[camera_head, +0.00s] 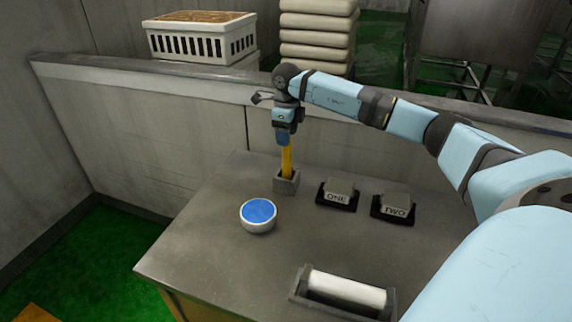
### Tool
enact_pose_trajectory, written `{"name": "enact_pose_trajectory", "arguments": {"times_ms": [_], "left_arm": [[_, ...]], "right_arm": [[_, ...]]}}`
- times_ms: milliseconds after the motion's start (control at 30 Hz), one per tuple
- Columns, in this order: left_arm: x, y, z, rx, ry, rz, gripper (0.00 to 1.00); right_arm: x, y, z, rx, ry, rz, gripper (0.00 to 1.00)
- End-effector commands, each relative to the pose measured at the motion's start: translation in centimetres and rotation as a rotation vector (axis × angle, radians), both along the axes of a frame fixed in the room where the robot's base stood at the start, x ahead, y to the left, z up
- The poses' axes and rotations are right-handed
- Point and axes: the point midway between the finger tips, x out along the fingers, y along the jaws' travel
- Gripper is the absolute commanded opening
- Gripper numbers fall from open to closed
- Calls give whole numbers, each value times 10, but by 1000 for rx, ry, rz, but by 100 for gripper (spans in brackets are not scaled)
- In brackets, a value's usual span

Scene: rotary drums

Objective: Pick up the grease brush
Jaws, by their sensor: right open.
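The grease brush (287,161) stands nearly upright in a small grey square holder (287,183) on the table. Its yellow handle shows, and its lower end is hidden inside the holder. My right gripper (283,142) points down at the top of the handle, with its fingers open. The fingers overlap the handle's upper end in the picture; I cannot tell whether they touch it. My left gripper is not in view.
A white round tub with a blue top (258,214) stands on the grey table (200,245) in front of the holder. Blocks marked ONE (337,193) and TWO (394,207) sit to the right. A white roller in a tray (345,290) lies at the front. A low wall (170,120) runs behind.

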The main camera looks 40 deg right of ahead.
Motion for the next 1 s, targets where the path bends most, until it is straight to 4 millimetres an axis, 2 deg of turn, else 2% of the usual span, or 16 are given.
{"name": "enact_pose_trajectory", "arguments": {"times_ms": [267,533,767,867,1000], "left_arm": [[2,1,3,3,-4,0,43],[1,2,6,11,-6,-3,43],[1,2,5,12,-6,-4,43],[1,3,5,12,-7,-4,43],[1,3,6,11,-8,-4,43]], "right_arm": [[0,0,-18,3,1,0,57],[1,-2,-56,3,0,1,57],[1,-2,-59,2,-1,1,57],[1,-2,-59,2,-1,1,39],[1,-2,-59,2,-1,1,7]]}}
